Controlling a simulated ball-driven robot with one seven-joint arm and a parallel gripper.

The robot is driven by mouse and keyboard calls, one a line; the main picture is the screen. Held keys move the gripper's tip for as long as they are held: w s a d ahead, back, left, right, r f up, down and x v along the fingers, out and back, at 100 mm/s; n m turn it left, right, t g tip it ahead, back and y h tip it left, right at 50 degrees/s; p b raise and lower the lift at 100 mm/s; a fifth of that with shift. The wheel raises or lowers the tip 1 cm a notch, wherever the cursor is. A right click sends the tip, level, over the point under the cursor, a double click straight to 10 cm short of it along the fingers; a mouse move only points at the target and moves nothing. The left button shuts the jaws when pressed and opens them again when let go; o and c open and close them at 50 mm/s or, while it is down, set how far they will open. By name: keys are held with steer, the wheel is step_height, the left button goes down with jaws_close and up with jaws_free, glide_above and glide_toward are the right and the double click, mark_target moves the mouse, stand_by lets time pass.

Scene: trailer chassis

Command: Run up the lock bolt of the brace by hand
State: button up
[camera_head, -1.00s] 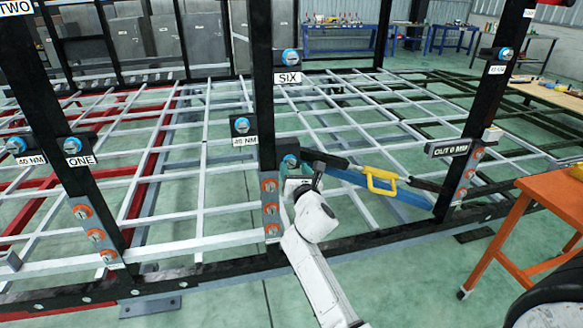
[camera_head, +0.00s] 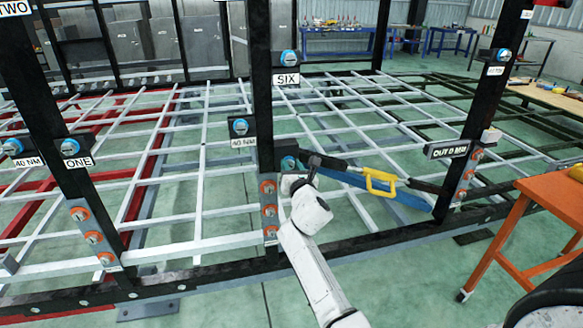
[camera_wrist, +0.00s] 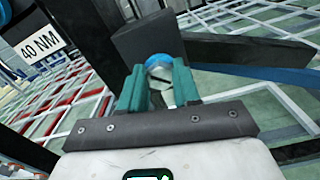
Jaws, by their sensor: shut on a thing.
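The lock bolt (camera_wrist: 159,70) shows in the wrist view as a round silver head with a dark slot and a blue ring around it. My gripper (camera_wrist: 158,92) has its teal fingers on either side of the head, closed on it. In the head view, my gripper (camera_head: 290,166) is at the post under the SIX label, where a bit of teal shows against a dark block. The bolt itself is hidden there. The brace (camera_head: 380,183), with dark ends, a yellow handle and a blue bar, slopes down from beside my gripper to the right post.
Black posts rise on both sides, carrying blue-ringed bolts, labels and plates with orange-ringed bolts. The 40 NM sign (camera_wrist: 42,45) is left of my gripper. A black lower rail (camera_head: 370,242) crosses in front. An orange table (camera_head: 550,195) stands at right. Front floor is mostly clear.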

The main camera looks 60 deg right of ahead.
steer(key=c, duration=0.3)
